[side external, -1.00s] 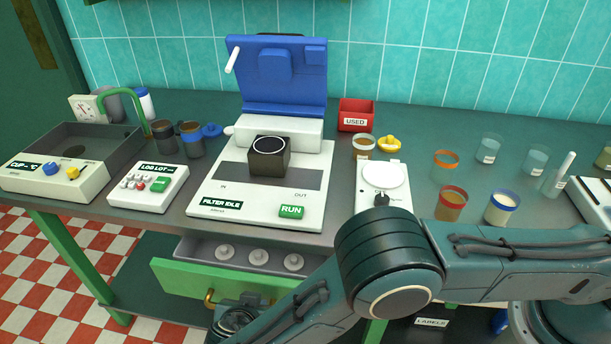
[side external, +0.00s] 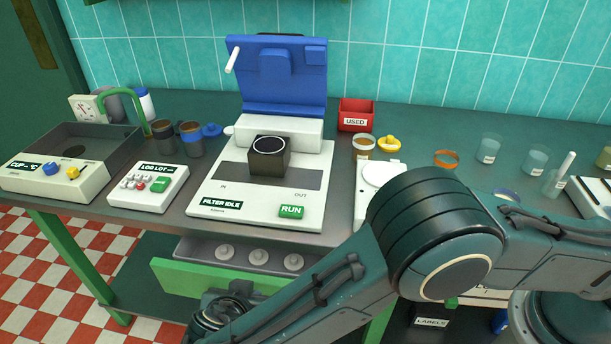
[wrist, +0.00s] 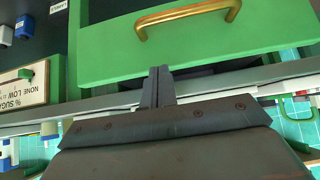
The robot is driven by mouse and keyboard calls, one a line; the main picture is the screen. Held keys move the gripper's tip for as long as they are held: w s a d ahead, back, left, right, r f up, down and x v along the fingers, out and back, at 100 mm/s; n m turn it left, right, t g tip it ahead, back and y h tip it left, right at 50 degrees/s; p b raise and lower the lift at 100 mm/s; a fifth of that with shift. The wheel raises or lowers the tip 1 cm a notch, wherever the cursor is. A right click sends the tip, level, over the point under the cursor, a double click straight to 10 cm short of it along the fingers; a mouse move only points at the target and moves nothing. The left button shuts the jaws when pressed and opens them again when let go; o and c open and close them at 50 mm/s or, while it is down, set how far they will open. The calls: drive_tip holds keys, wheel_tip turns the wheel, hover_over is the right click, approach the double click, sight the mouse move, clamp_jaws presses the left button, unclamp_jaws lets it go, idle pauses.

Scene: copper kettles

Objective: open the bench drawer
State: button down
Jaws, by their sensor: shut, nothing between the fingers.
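The bench drawer's green front (side external: 190,278) stands pulled out below the bench top in the side external view. Several pale round pieces (side external: 258,257) sit inside its grey box. In the wrist view the green front (wrist: 200,55) fills the upper middle, with its brass handle (wrist: 187,16) at the top edge. My gripper (wrist: 158,72) is shut and empty. Its fingertips appear at the edge of the green front, apart from the handle; I cannot tell whether they touch the front. In the side external view my arm hides the handle and my fingers.
A white filter machine (side external: 262,190) with a raised blue lid stands on the bench above the drawer. A log keypad (side external: 148,187) and a cup station (side external: 55,172) are to its left. A red bin (side external: 356,115) and several cups stand to the right.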

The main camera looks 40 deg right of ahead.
drive_tip(key=shift+r, duration=1.05)
drive_tip(key=c, duration=1.5)
unclamp_jaws()
drive_tip(key=shift+o, duration=0.2)
drive_tip(key=shift+w, duration=0.1)
drive_tip(key=w+a+r+n+g+y, duration=0.2)
drive_tip(key=a+r+n+g+y, duration=0.2)
drive_tip(key=n, duration=1.4)
drive_tip(key=shift+r+g, duration=0.3)
drive_tip(key=shift+r, duration=0.1)
drive_tip(key=shift+f, duration=0.1)
drive_tip(key=x, duration=1.3)
drive_tip(key=shift+a+f, duration=0.3)
drive_tip(key=shift+f, duration=0.05)
drive_tip(key=shift+c, duration=0.4)
